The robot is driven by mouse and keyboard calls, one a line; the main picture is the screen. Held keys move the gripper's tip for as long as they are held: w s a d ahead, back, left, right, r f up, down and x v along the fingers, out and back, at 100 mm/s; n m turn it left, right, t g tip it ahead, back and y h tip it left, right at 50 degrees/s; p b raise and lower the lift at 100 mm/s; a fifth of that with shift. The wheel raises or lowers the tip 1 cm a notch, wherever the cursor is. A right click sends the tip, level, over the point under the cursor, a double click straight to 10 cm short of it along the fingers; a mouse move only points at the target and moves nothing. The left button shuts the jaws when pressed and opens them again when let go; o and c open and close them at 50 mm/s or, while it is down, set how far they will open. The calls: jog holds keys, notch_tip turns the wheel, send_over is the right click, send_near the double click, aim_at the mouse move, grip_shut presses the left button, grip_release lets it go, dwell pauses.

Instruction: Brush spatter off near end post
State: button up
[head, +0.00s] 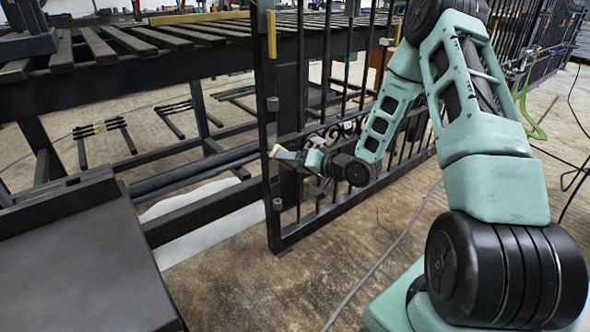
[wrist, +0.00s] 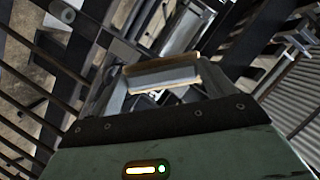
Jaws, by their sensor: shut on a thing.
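The dark iron gate (head: 345,205) with scrollwork stands upright in the middle of the head view. Its near end post (head: 268,100) is a tall black bar with small grey hinge barrels (head: 277,204) along it. My gripper (head: 298,159) is at the post's lower half, shut on a brush with a tan wooden edge (head: 282,154). The brush end overlaps the post in the picture; whether it touches the post I cannot tell. In the wrist view the brush (wrist: 163,76) lies across between the fingers. I cannot make out spatter on the post, and the bristles are not clearly visible.
A slatted black rack table (head: 150,42) stands behind and left of the post. A dark flat-topped bench (head: 80,265) fills the lower left. Grey pipes (head: 190,170) run low behind the post. A cable (head: 385,255) lies on the open concrete floor in front of the gate.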

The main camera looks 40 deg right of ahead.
jog(key=shift+w+b, duration=0.65)
jog(key=shift+w, duration=1.9)
jog(key=shift+w, duration=0.95)
jog(key=shift+d+r+p, duration=0.15)
jog(key=shift+d+p, duration=0.5)
jog(key=shift+d, duration=0.1)
jog(key=shift+d+p, duration=0.5)
jog(key=shift+d, duration=0.7)
jog(key=shift+w+p, duration=0.15)
jog(key=shift+p, duration=0.2)
jog(key=shift+w+a, duration=0.15)
jog(key=shift+a, duration=2)
jog(key=shift+c, duration=0.3)
